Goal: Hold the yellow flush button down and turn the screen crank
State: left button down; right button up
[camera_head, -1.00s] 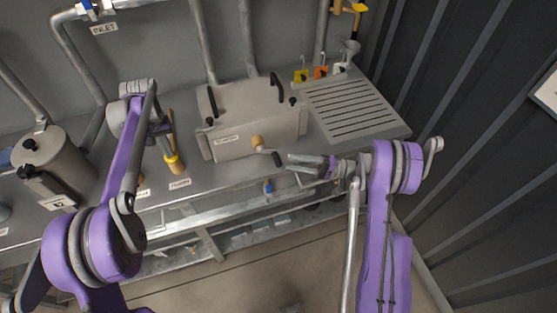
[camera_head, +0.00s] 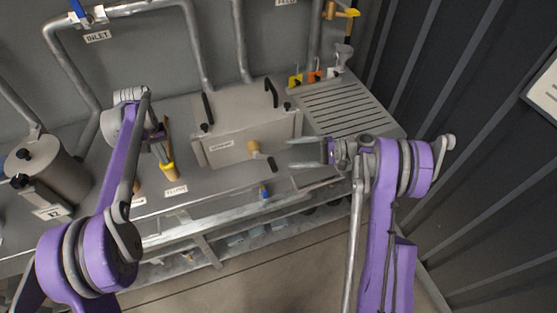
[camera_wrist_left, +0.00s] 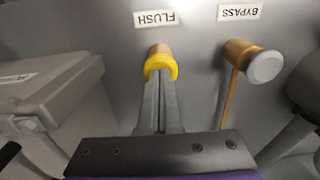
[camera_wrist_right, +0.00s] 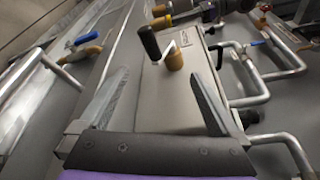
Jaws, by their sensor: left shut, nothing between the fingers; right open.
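The yellow flush button (camera_head: 168,168) projects from the bench's front near the FLUSH label. It shows as a yellow collar (camera_wrist_left: 160,66) in the left wrist view. My left gripper (camera_wrist_left: 160,84) is shut and empty, its fingertips at the button, apparently touching it; how far the button is pressed I cannot tell. The screen crank is on the front of the grey box, with a brass hub (camera_head: 254,147) and a black handle (camera_wrist_right: 149,42). My right gripper (camera_head: 291,161) is open, just right of the crank. In its wrist view the crank lies beyond the open fingers (camera_wrist_right: 160,76).
The grey box (camera_head: 225,125) has black handles on top. A brass bypass knob (camera_wrist_left: 262,64) stands beside the flush button. A strainer canister (camera_head: 50,175) is at the left and a slotted drain board (camera_head: 350,108) at the right. A pipe rail runs below the bench front.

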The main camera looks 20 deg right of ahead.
aim_at(273, 163)
notch_tip(273, 163, up, 12)
jog(key=a+m+g+h, duration=0.3)
jog(key=m+g+h, duration=0.2)
jog(key=m+h, duration=0.55)
jog(key=shift+n+h, duration=0.35)
jog(key=x, duration=0.8)
jog(key=s+x, duration=0.1)
jog(key=x, duration=0.3)
jog(key=shift+d, duration=0.1)
